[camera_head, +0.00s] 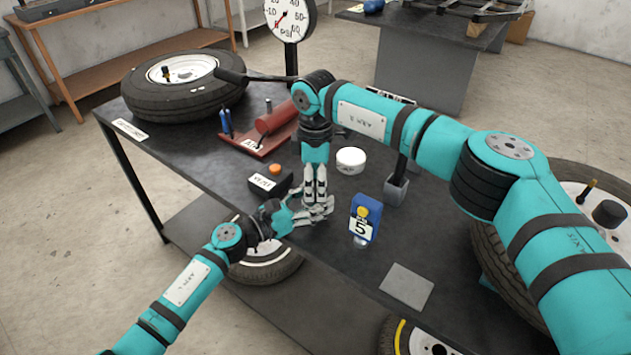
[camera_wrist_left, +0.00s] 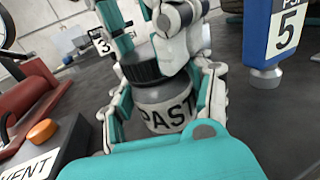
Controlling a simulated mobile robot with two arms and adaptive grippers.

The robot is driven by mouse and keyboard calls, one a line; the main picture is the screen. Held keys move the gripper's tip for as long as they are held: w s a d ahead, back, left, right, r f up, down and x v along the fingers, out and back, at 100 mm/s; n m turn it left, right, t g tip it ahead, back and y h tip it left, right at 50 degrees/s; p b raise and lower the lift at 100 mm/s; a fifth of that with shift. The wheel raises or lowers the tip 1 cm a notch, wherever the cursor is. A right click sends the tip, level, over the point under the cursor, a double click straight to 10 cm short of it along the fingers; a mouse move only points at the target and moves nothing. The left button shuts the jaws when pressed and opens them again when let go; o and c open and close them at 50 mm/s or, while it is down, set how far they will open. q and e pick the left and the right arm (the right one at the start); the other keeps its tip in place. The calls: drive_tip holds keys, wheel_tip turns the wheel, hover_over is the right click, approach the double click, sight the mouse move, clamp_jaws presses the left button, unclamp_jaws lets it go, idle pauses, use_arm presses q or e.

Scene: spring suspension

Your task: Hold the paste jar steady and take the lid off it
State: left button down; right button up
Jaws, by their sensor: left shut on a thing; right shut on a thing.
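The paste jar (camera_wrist_left: 165,117) stands upright in the left wrist view, grey with a white label reading "PAST". Its dark ribbed lid (camera_wrist_left: 140,70) sits on top. My left gripper (camera_head: 308,214) is shut around the jar's body from the side, one finger on each side of it. My right gripper (camera_head: 316,192) reaches down from above and is shut at the lid; its fingers (camera_wrist_left: 180,38) cover the lid's right part. In the head view the two grippers hide nearly all of the jar.
A black VENT box (camera_head: 268,183) with an orange button (camera_head: 275,169) stands left of the grippers. A blue block marked 5 (camera_head: 366,215) stands to the right, a white round tin (camera_head: 351,160) behind. A grey square plate (camera_head: 407,286) lies near the front edge. A tyre (camera_head: 180,84) lies at back left.

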drive_tip(key=n, duration=0.4)
drive_tip(key=shift+n, duration=0.3)
drive_tip(key=n, duration=0.4)
drive_tip(key=shift+n, duration=0.3)
drive_tip(key=n, duration=0.6)
drive_tip(key=shift+r+n, duration=0.1)
drive_tip(key=shift+n, duration=0.3)
use_arm(q)
drive_tip(key=shift+d, duration=0.1)
use_arm(e)
drive_tip(key=n, duration=0.6)
drive_tip(key=shift+n, duration=0.4)
drive_tip(key=n, duration=0.6)
drive_tip(key=shift+n, duration=0.4)
use_arm(q)
drive_tip(key=shift+s, duration=0.1)
use_arm(e)
drive_tip(key=n, duration=0.4)
drive_tip(key=shift+n, duration=0.3)
drive_tip(key=n, duration=0.6)
drive_tip(key=shift+n, duration=0.4)
drive_tip(key=n, duration=0.4)
drive_tip(key=shift+r, duration=0.1)
drive_tip(key=n, duration=0.6)
drive_tip(key=shift+n, duration=0.3)
drive_tip(key=shift+r, duration=0.25)
drive_tip(key=shift+r, duration=0.85)
